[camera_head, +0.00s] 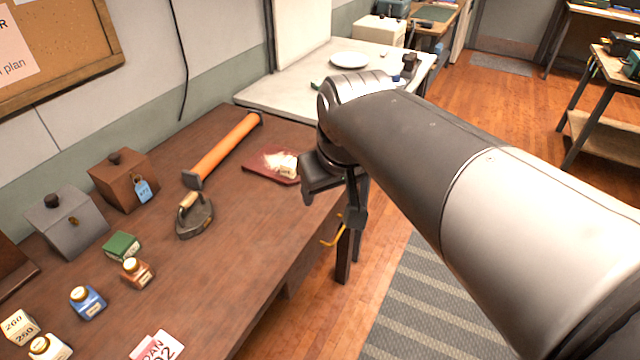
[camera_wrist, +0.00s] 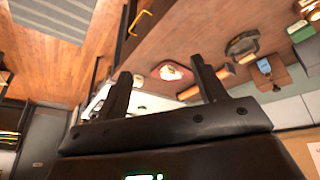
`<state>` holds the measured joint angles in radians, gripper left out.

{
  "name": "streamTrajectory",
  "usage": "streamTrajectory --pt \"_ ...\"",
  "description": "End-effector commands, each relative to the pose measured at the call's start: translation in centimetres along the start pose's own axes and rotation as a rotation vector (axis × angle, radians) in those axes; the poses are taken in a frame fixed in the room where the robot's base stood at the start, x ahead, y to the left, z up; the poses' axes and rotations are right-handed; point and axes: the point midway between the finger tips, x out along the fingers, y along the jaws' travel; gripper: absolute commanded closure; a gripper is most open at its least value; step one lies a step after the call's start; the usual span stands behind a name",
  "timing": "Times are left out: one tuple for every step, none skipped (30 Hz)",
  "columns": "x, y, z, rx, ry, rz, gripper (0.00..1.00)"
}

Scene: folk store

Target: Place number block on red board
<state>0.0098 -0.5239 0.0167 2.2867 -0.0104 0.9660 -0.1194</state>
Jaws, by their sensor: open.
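The red board (camera_head: 258,160) lies flat on the brown table, beyond the iron and beside my gripper. A cream, block-like item (camera_head: 286,165) rests on it; its details are too small to tell. In the wrist view the red board (camera_wrist: 163,76) shows small, beyond my fingers. A cream number block (camera_head: 20,326) with printed digits stands at the lower left of the head view, on the table's near end. My gripper (camera_wrist: 161,67) is open, with nothing between its fingers. In the head view, it (camera_head: 335,190) is near the table's right edge, just right of the board and apart from it.
An orange-handled tool (camera_head: 228,146) and an iron (camera_head: 195,215) lie left of the board. Two lidded boxes (camera_head: 124,180), several small bottles (camera_head: 88,302) and a green box (camera_head: 122,246) fill the left side. A white table (camera_head: 300,95) with a plate (camera_head: 350,60) stands behind.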

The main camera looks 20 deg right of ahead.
Motion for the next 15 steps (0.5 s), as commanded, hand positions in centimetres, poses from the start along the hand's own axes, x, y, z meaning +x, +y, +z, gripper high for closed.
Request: streamTrajectory --pt "-0.1 -0.2 1.8 0.025 0.019 0.0 0.36" --pt "-0.1 -0.3 2.6 0.041 0.028 -0.001 0.36" --pt "0.0 -0.4 3.6 0.059 0.04 -0.002 0.36" --pt "0.1 -0.5 4.3 0.073 0.047 -0.003 0.36" --pt "0.2 -0.6 5.0 0.084 0.053 -0.004 0.36" --pt "0.3 -0.7 5.8 0.098 0.061 -0.005 0.36" --pt "0.4 -0.7 6.2 0.107 0.066 -0.006 0.36" --pt "0.5 -0.8 6.6 0.114 0.071 -0.007 0.36" --pt "0.6 -0.8 7.0 0.122 0.074 -0.007 0.36" --pt "0.6 -0.9 7.2 0.126 0.078 -0.008 0.36" --pt "0.7 -0.9 7.4 0.13 0.079 -0.008 0.36" --pt "0.7 -0.9 7.5 0.133 0.08 -0.009 0.36" --pt "0.8 -0.9 7.6 0.135 0.08 -0.009 0.36" --pt "0.8 -0.9 7.6 0.135 0.08 -0.009 0.36" --pt "0.8 -0.9 7.6 0.136 0.08 -0.009 0.36"
